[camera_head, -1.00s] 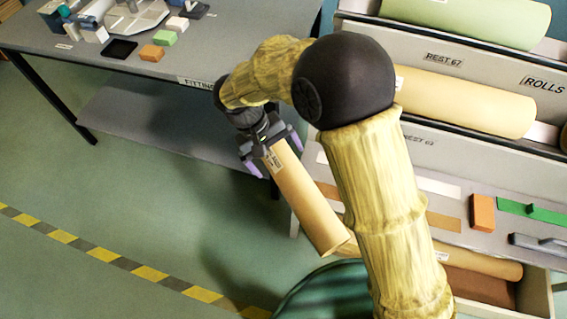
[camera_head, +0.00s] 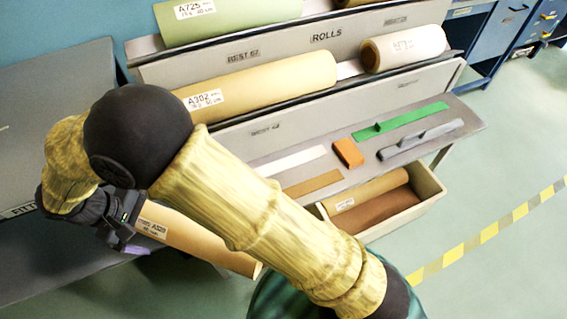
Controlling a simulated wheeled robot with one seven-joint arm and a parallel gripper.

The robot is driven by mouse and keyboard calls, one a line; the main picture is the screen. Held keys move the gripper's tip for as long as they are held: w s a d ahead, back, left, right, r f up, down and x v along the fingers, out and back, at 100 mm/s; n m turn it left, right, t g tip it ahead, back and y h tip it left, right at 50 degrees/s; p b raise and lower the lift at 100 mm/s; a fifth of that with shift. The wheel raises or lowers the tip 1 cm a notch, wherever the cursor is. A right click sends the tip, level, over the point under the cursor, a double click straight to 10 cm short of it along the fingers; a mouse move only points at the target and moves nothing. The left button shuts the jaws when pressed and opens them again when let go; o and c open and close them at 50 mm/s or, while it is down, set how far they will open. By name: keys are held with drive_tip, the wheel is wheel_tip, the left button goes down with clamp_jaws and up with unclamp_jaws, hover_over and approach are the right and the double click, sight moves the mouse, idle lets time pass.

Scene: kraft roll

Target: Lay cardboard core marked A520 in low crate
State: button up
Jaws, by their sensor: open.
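A tan cardboard core (camera_head: 200,238) with a white label, partly legible and seemingly A520, extends right and down from my gripper (camera_head: 130,228) at lower left. My gripper is open, with its fingers at the core's labelled end. Finger contact is hard to see. The low crate (camera_head: 408,217) is at right of centre, below the rack. A tan roll (camera_head: 368,191) with a label and a brown surface (camera_head: 385,208) show inside it. The core is left of the crate, apart from it.
The rack holds a green roll (camera_head: 230,18), a tan roll labelled A302 (camera_head: 270,82) and a pale roll (camera_head: 405,47). An orange block (camera_head: 348,152), green strip (camera_head: 400,121) and grey handled tool (camera_head: 420,139) lie on its front shelf. A grey table (camera_head: 60,90) stands left.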

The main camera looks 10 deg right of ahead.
drive_tip(key=w+d+r+m+g+y, duration=0.1)
drive_tip(key=w+d+r+m, duration=0.1)
drive_tip(key=w+d, duration=0.5)
drive_tip(key=w+d+r+m+y, duration=0.2)
drive_tip(key=w+d+m, duration=0.1)
drive_tip(key=d, duration=0.8)
drive_tip(key=s+d+r+m+t, duration=0.1)
drive_tip(key=s+d+m, duration=0.1)
drive_tip(key=d, duration=0.9)
drive_tip(key=s+d+r+m+t+y, duration=0.1)
drive_tip(key=d+m, duration=0.4)
drive_tip(key=d, duration=0.6)
drive_tip(key=shift+s+d+r+y, duration=0.3)
drive_tip(key=shift+s, duration=0.35)
drive_tip(key=shift+c, duration=0.2)
